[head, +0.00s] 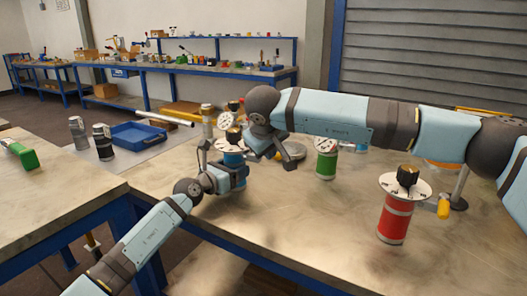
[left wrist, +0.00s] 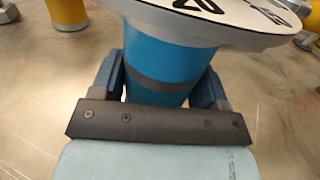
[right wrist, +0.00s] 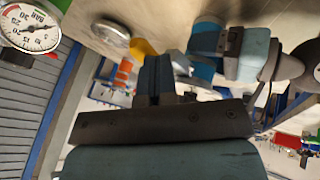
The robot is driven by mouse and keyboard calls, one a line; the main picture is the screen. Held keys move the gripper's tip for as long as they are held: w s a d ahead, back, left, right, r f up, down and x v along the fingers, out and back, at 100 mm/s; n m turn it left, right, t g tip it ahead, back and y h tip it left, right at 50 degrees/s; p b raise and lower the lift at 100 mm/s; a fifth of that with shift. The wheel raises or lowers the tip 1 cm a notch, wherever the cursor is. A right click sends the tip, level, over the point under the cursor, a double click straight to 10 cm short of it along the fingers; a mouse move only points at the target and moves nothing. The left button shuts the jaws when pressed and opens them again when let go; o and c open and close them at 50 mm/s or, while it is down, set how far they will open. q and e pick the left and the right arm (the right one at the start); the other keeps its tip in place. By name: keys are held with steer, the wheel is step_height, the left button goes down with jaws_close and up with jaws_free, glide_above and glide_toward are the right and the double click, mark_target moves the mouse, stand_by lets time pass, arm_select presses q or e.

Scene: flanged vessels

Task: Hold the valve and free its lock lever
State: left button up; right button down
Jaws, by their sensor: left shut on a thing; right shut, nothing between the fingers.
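The blue vessel (head: 233,159) stands upright on the near table, with a white marked disc and a black knob on top; I take it as the valve. My left gripper (head: 228,178) is shut around its body from the front left. In the left wrist view the blue body (left wrist: 168,62) sits between both fingers, under the white disc. My right gripper (right wrist: 157,76) is shut and empty, apart from the blue vessel (right wrist: 207,38) in the right wrist view. In the head view my right wrist hangs just right of the vessel. I cannot make out the lock lever.
A green vessel (head: 326,165) and a red vessel (head: 394,222) with a white dial stand to the right. A yellow-ended lever (head: 443,210) is beside the red one. The front of the table is clear.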

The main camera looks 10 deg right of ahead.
steer(key=shift+w+d, duration=0.3)
steer(key=shift+d, duration=0.4)
steer(key=shift+a, duration=0.1)
steer(key=s+a+f+v, duration=0.1)
steer(key=s+v, duration=0.1)
steer(key=v, duration=1.1)
steer(key=shift+a+f, duration=0.25)
stand_by(0.8)
